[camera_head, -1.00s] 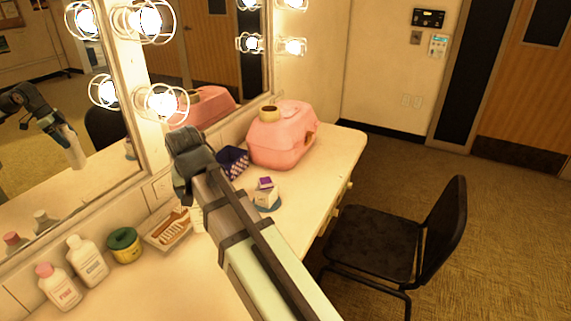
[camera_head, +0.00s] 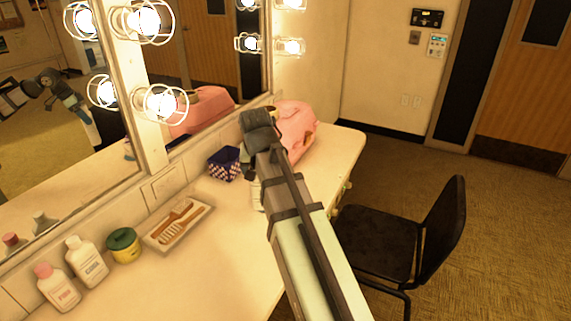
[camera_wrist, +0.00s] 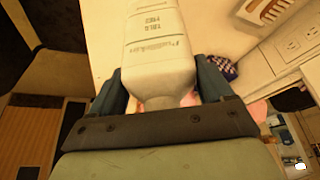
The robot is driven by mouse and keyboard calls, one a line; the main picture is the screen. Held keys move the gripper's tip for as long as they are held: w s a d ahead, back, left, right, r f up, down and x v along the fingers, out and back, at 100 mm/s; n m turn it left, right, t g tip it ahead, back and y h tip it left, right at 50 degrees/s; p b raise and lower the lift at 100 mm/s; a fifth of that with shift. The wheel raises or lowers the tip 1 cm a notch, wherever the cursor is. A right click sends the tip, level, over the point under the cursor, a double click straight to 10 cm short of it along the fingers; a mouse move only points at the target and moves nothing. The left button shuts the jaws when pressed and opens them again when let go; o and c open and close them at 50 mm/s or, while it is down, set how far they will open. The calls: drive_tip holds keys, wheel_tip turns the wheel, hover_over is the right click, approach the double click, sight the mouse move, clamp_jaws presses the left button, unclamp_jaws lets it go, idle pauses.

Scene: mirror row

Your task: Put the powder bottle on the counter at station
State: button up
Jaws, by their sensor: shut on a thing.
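My gripper (camera_wrist: 160,80) is shut on the white powder bottle (camera_wrist: 158,42), with one finger on each side. In the head view, my arm hides most of the gripper and bottle; a small white strip of the bottle (camera_head: 257,196) seems to show left of the arm. The bottle is over the cream counter (camera_head: 200,275), right of the checkered box. I cannot tell its height above the counter.
A purple checkered box (camera_head: 224,164), a tray with a comb (camera_head: 178,224), a green-lidded jar (camera_head: 124,246) and two white bottles (camera_head: 86,262) line the mirror side. A pink case (camera_head: 300,122) stands behind my arm. A black chair (camera_head: 385,240) is at right. The front-left counter is clear.

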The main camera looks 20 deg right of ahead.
drive_tip(key=w+a+f+n+y, duration=0.15)
drive_tip(key=w+a+n, duration=0.35)
drive_tip(key=w, duration=0.7)
drive_tip(key=w+a+n+y, duration=0.25)
drive_tip(key=w+a, duration=0.35)
drive_tip(key=w, duration=0.6)
wheel_tip(320, 180, down, 10)
drive_tip(key=h, duration=0.1)
drive_tip(key=shift+a+f, duration=0.15)
drive_tip(key=shift+a, duration=0.05)
drive_tip(key=shift+f+n, duration=0.1)
drive_tip(key=shift+n, duration=0.15)
drive_tip(key=o, duration=1.6)
drive_tip(key=v, duration=1.2)
